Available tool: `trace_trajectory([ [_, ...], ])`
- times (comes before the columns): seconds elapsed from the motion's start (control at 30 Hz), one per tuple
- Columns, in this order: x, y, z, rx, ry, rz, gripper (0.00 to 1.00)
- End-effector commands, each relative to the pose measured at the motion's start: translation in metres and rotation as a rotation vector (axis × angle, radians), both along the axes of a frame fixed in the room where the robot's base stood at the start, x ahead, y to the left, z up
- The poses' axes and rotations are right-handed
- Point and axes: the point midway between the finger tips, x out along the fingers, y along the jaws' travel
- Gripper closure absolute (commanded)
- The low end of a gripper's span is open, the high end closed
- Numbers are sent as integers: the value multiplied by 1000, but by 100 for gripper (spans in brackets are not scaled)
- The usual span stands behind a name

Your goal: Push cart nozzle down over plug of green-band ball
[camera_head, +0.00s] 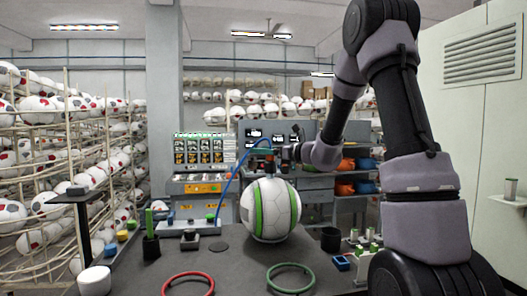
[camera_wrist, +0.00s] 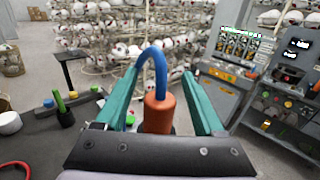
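The white ball (camera_head: 287,209) with a green band (camera_head: 258,209) sits on the dark workbench in the head view. Its plug is hidden from me. The orange nozzle (camera_wrist: 158,113) with a blue hose (camera_wrist: 158,70) stands between the teal fingers of my gripper (camera_wrist: 161,73) in the wrist view. Gaps show on both sides of the nozzle, so the fingers look open around it. In the head view my gripper (camera_head: 268,153) is just above the top of the ball. The nozzle's lower end is hidden, so I cannot tell whether it touches the ball.
A red ring (camera_head: 188,276) and a green ring (camera_head: 291,264) lie at the front of the bench (camera_head: 235,268). A dark cup (camera_head: 330,240) is right of the ball. A control cabinet (camera_head: 197,187) stands behind left. A white cup (camera_head: 94,281) is at front left.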

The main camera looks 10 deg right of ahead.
Motion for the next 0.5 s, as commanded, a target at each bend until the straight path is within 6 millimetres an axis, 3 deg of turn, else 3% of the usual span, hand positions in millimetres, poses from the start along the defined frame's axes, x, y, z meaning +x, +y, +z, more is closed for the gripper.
trace_trajectory([
  [0.23,-9,-11,0,-1,1,-3,30],
  [0.5,-47,-49,0,-1,0,-5,30],
])
